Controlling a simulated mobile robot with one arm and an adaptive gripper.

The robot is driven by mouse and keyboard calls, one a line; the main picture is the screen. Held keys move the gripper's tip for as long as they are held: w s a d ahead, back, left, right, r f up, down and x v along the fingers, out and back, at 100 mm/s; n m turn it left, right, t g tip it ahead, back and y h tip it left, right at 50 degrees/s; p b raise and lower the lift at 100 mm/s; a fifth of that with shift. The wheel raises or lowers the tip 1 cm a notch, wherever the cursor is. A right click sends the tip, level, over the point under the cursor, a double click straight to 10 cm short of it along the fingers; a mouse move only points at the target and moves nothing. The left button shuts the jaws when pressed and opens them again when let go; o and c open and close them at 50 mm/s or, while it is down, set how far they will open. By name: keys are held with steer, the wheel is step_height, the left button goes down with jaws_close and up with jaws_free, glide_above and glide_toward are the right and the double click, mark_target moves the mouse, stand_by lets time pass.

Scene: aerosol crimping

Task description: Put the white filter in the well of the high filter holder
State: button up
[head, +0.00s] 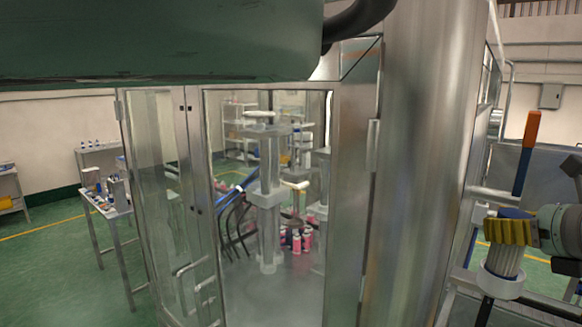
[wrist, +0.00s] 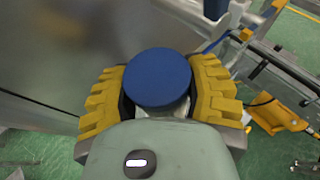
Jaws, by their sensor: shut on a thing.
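My gripper (head: 510,232) is at the right edge of the head view, its yellow fingers shut on the white filter (head: 503,260). The filter has a pale ribbed body and a blue cap. In the wrist view the round blue cap of the filter (wrist: 157,78) sits between the yellow fingers of my gripper (wrist: 160,100). The filter's lower end is at the white ring-shaped high filter holder (head: 501,285), and looks to be inside its rim. I cannot tell how deep it sits. The well's inside is hidden.
A lever with an orange handle (head: 530,130) stands just behind my gripper. A large steel column (head: 420,160) and a glass-doored cabinet (head: 265,210) with pink cans fill the middle. A table with small items (head: 112,208) stands at left, with open green floor around it.

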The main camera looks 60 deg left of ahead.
steer(key=shift+f+p, duration=0.6)
steer(key=shift+f, duration=0.2)
steer(key=shift+d+f, duration=0.1)
steer(key=shift+f, duration=0.05)
steer(key=o, duration=1.2)
